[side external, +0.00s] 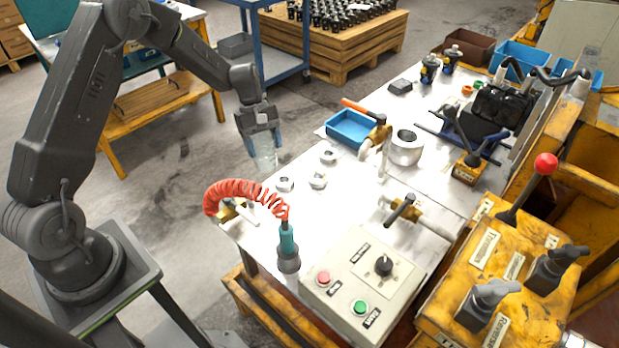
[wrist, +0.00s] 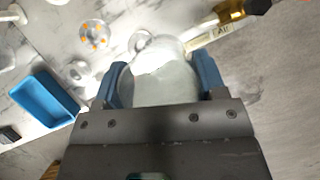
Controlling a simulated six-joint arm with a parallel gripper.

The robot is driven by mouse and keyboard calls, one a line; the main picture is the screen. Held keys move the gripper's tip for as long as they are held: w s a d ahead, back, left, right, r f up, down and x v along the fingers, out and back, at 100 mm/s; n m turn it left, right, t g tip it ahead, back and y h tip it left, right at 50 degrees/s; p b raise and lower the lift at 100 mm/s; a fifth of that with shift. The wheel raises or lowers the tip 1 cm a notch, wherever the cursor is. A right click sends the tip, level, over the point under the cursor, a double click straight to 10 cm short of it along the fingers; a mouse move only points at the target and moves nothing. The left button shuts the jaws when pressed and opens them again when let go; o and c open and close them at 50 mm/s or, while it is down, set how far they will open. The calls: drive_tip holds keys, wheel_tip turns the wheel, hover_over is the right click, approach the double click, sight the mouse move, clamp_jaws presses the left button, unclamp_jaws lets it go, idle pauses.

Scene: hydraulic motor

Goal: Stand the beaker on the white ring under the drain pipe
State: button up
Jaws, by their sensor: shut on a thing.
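My gripper (side external: 264,143) is shut on the clear beaker (side external: 266,160), its blue fingers on either side of the glass. The beaker hangs roughly upright in the air by the table's left edge. In the wrist view the beaker (wrist: 162,78) fills the space between the fingers, and it looks empty. A pale pipe (side external: 383,165) drops from a brass valve with an orange handle (side external: 362,107), right of my gripper and apart from it. I cannot tell for certain that this is the drain pipe. I cannot make out a white ring under it.
Several small metal rings (side external: 318,180) lie on the white table (side external: 345,205). A blue tray (side external: 349,129) and a thick metal collar (side external: 405,147) stand behind. A red coiled hose (side external: 245,190), a black-handled valve (side external: 400,209) and a control box (side external: 363,281) occupy the front.

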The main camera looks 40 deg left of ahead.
drive_tip(key=shift+w+d+f, duration=0.75)
drive_tip(key=shift+d+f, duration=0.8)
drive_tip(key=shift+f, duration=0.1)
drive_tip(key=shift+w+d+f, duration=0.8)
drive_tip(key=shift+d+f, duration=0.7)
drive_tip(key=shift+f, duration=0.2)
drive_tip(key=shift+w+d+f, duration=0.75)
drive_tip(key=shift+d+f, duration=0.8)
drive_tip(key=shift+f, duration=0.1)
drive_tip(key=shift+f, duration=0.2)
drive_tip(key=o, duration=0.9)
drive_tip(key=v, duration=1.2)
drive_tip(key=shift+r, duration=0.35)
